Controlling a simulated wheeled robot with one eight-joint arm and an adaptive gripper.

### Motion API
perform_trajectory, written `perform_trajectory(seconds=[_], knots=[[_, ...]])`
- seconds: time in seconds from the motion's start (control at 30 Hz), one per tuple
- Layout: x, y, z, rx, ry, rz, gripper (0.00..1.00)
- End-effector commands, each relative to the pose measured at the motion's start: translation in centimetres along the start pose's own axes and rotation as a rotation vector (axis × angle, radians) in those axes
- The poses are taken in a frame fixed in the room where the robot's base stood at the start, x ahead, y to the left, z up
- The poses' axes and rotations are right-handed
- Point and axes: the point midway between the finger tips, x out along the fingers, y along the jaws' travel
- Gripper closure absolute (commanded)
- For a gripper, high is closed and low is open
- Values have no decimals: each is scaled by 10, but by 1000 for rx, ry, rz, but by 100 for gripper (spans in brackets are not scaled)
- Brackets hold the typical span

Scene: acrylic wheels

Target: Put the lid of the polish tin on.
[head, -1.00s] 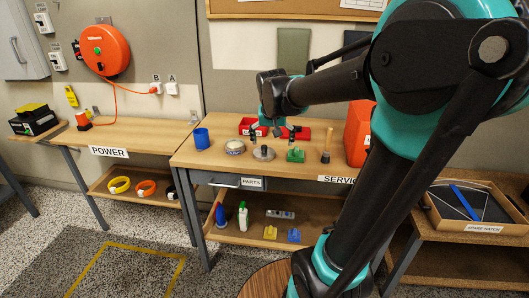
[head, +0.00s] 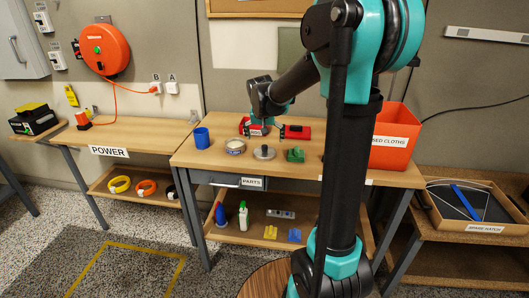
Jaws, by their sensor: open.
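The round tin with a pale top (head: 235,147) stands on the service bench, right of the blue cup. A grey metal disc with a small knob on top (head: 264,153), which looks like the lid, lies just right of the tin, apart from it on the bench top. My gripper (head: 264,133) is open and empty, fingers pointing down. In the picture it shows just above the knobbed disc, against the red trays. Its exact height and distance from the disc are hard to tell.
A blue cup (head: 202,138) stands left of the tin. A green block (head: 295,155) is close right of the disc. Red trays (head: 297,132) lie behind. An orange used-cloths bin (head: 395,138) stands at the bench's right end. My arm hides part of the bench.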

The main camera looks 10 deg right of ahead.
Motion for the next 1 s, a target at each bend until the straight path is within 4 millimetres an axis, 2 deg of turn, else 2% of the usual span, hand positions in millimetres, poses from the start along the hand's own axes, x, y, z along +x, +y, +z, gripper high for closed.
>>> perform_trajectory(seconds=[0.17, 0.5, 0.8, 1.0], knots=[[11, -1, 1, 0, 0, 0, 0], [52, -4, 6, 1, 0, 0, 0], [56, -4, 7, 0, 0, 0, 0], [56, -4, 7, 0, 0, 0, 25]])
